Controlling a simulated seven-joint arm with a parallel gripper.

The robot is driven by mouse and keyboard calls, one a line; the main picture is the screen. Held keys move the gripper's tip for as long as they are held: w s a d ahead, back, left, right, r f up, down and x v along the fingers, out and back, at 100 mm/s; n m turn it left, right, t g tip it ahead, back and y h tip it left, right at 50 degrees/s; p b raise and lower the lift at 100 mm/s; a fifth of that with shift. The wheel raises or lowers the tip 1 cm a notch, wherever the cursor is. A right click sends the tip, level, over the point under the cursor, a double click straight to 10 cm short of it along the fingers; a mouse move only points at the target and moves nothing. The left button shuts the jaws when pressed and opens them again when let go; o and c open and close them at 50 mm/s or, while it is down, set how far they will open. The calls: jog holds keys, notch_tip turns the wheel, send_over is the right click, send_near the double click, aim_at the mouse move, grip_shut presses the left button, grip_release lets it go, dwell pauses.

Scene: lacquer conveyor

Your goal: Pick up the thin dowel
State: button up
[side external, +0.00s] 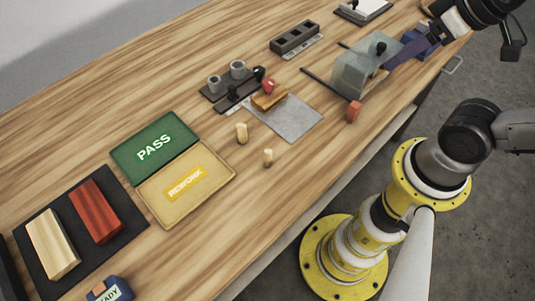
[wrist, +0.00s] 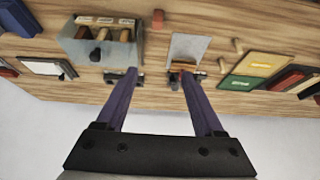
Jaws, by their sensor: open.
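Two short pale dowels stand upright on the wooden table in the side view. The thin dowel (side external: 268,157) is the smaller one, nearer the table's front edge. The thicker dowel (side external: 242,133) stands just behind it, to its left. In the wrist view the thin dowel (wrist: 237,45) and the thicker dowel (wrist: 223,60) show right of the fingers. My gripper (side external: 388,66) is at the upper right of the side view, over the area of the translucent bin, far from both dowels. In the wrist view its purple fingers (wrist: 161,72) are apart, with nothing between them.
The green PASS tray (side external: 154,147) and yellow REWORK tray (side external: 222,183) lie left of the dowels. Bare table surrounds the thin dowel.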

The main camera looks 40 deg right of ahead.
jog(key=shift+c, duration=0.8)
jog(key=m+g+y, duration=0.4)
jog(key=m+g, duration=0.2)
jog(key=m, duration=1.1)
send_over(269, 150)
jog(key=d, duration=0.2)
notch_tip(269, 150, down, 14)
jog(key=shift+y, duration=0.3)
jog(key=shift+x, duration=2.65)
jog(key=shift+w+d, duration=0.1)
jog(key=shift+d, duration=0.05)
